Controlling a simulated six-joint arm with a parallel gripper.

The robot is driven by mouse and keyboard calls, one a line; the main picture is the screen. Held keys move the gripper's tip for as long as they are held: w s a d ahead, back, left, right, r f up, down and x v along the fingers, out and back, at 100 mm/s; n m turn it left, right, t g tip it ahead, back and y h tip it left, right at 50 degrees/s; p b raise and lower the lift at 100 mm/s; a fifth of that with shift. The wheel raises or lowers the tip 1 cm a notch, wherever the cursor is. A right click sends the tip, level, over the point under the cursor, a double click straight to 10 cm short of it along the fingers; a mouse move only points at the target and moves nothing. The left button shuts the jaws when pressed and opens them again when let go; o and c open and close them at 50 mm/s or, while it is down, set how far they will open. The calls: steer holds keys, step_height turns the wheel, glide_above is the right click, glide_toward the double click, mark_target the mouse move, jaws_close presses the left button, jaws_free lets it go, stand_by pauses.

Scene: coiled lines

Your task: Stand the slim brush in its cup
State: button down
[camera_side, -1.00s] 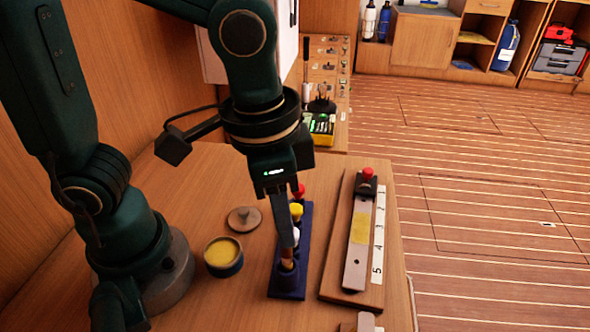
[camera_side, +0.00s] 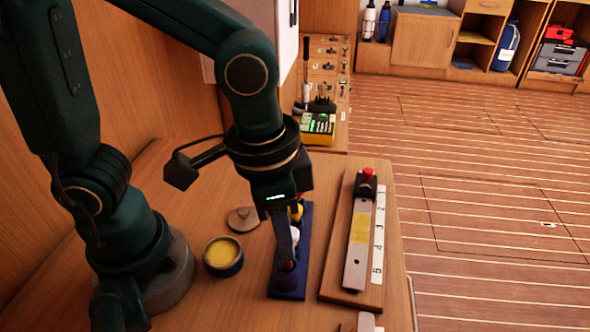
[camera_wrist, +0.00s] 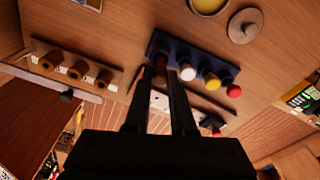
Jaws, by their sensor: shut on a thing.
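A dark blue rack (camera_side: 290,284) holds white, yellow and red-topped pieces in a row, clearer in the wrist view as a white top (camera_wrist: 187,72), a yellow top (camera_wrist: 211,81) and a red top (camera_wrist: 234,90). My gripper (camera_side: 286,262) points down over the rack's near end. In the wrist view its fingers (camera_wrist: 160,88) are shut on a slim brown piece (camera_wrist: 160,68), which appears to be the brush handle. Its lower end is at the rack's end position; the bristles and the cup there are hidden, so its depth cannot be told.
An open pot of yellow paste (camera_side: 223,255) and its lid (camera_side: 243,219) lie left of the rack. A wooden board with a numbered strip (camera_side: 377,245) stands close on the right. A wooden holder with brown cylinders (camera_wrist: 77,70) shows in the wrist view.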

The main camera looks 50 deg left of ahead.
steer(key=shift+f, duration=0.5)
steer(key=c, duration=0.7)
jaws_free()
steer(key=shift+r, duration=3)
steer(key=r, duration=0.5)
steer(key=shift+s+a, duration=0.1)
steer(key=shift+s, duration=0.2)
